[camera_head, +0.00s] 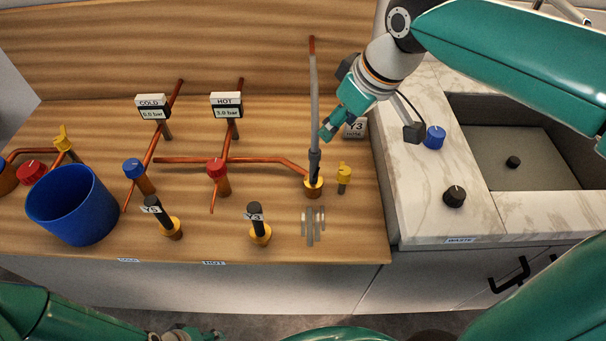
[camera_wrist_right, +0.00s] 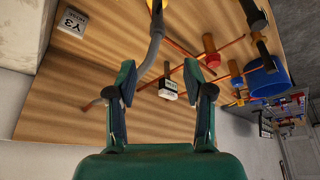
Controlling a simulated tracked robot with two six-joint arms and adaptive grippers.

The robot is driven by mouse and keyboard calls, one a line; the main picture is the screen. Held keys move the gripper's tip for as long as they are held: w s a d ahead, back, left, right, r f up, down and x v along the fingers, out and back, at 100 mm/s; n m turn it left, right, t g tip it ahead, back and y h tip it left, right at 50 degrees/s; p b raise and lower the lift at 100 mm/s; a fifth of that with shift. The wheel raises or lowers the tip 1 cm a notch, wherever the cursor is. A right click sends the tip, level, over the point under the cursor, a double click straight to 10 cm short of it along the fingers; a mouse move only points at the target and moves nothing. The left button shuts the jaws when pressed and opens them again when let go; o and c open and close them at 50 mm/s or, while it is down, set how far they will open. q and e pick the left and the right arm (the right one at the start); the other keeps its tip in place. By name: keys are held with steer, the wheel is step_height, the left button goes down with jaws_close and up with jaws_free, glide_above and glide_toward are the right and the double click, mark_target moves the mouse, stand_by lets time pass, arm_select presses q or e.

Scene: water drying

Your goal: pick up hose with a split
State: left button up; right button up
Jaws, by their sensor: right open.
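The grey hose (camera_head: 314,100) rises from a brass fitting (camera_head: 313,187) and runs to a copper pipe end (camera_head: 312,45) at the back of the wooden bench. No split can be made out on it at this size. My right gripper (camera_head: 328,128) is just right of the hose, pointing down and left. In the right wrist view, its fingers (camera_wrist_right: 160,75) are apart, and the hose (camera_wrist_right: 154,52) passes across the gap between them in the picture. Contact cannot be told. My left gripper (camera_head: 185,333) is at the bottom edge, mostly cut off.
A Y3 tag (camera_head: 355,128) stands behind the gripper. A yellow valve (camera_head: 344,175) and several grey strips (camera_head: 312,224) are near the hose's base. COLD (camera_head: 153,107) and HOT (camera_head: 226,105) gauges, copper pipes and a blue bucket (camera_head: 72,207) are left. A sink (camera_head: 515,165) is right.

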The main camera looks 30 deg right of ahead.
mark_target(317, 153)
steer(key=b+x, duration=0.1)
steer(key=x, duration=1.1)
steer(key=shift+w+d+f+b, duration=0.1)
steer(key=shift+w+f+b, duration=0.15)
steer(key=shift+b, duration=0.1)
steer(key=shift+s+x, duration=0.2)
steer(key=shift+x, duration=3.05)
arm_select(q)
steer(key=shift+w+d+f, duration=0.15)
steer(key=shift+w+f, duration=0.15)
steer(key=shift+f, duration=0.3)
steer(key=shift+w+d+f, duration=0.1)
steer(key=shift+w+f, duration=0.2)
steer(key=shift+f, duration=0.25)
arm_select(e)
steer(key=shift+d, duration=0.15)
jaws_close()
